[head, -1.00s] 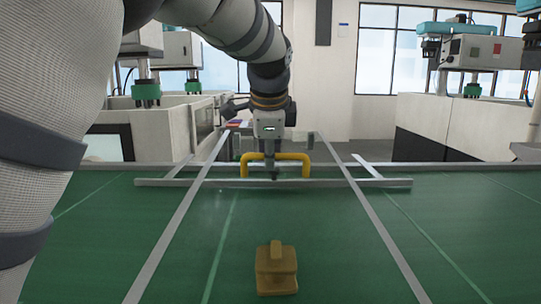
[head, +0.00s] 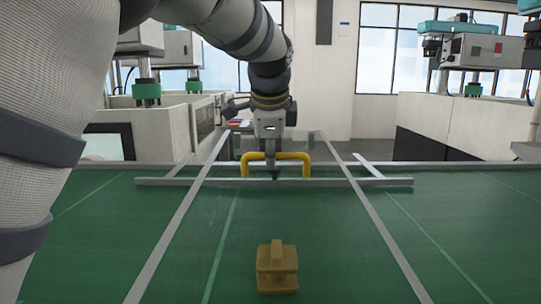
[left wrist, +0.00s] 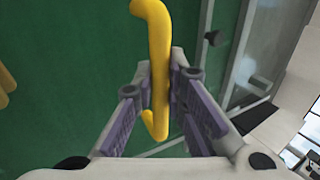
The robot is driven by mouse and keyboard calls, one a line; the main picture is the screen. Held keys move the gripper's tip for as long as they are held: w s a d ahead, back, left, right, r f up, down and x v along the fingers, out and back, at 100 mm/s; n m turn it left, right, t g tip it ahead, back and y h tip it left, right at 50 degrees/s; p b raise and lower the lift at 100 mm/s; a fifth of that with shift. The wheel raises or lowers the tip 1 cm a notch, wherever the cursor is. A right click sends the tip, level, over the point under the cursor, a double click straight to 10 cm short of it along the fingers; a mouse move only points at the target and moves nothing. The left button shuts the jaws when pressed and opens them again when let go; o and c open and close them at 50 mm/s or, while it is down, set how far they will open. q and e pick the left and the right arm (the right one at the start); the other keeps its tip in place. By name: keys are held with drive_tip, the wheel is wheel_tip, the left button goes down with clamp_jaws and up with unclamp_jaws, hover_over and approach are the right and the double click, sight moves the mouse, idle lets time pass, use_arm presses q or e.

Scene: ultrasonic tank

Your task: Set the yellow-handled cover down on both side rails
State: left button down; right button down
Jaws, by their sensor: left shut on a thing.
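The cover's yellow handle (head: 292,155) is an upright arch at the far middle of the head view. My left gripper (head: 274,176) reaches down to it, shut on it. In the left wrist view the yellow handle (left wrist: 160,65) runs between the purple-lined fingers (left wrist: 160,95). The cover's grey near bar (head: 330,183) lies across the left side rail (head: 182,220) and right side rail (head: 382,232). Both of its ends extend past the rails. I cannot tell whether the cover touches the rails or hangs just above them. My right gripper is out of view.
A tan block (head: 276,268) with a raised top stands between the rails, nearer to me. The green surface (head: 460,230) is clear on both sides. Machines (head: 470,120) stand behind at the right and left.

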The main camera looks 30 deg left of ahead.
sight(271, 175)
use_arm(q)
drive_tip(key=shift+f, duration=1.3)
idle(0.4)
drive_tip(key=c, duration=1.6)
unclamp_jaws()
drive_tip(key=shift+o, duration=0.2)
drive_tip(key=shift+f, duration=0.25)
drive_tip(key=v, duration=0.8)
drive_tip(key=shift+s+r, duration=0.25)
drive_tip(key=shift+s, duration=0.15)
drive_tip(key=v, duration=0.3)
drive_tip(key=shift+w+d+r, duration=0.15)
drive_tip(key=shift+d+r, duration=0.15)
drive_tip(key=shift+r, duration=0.05)
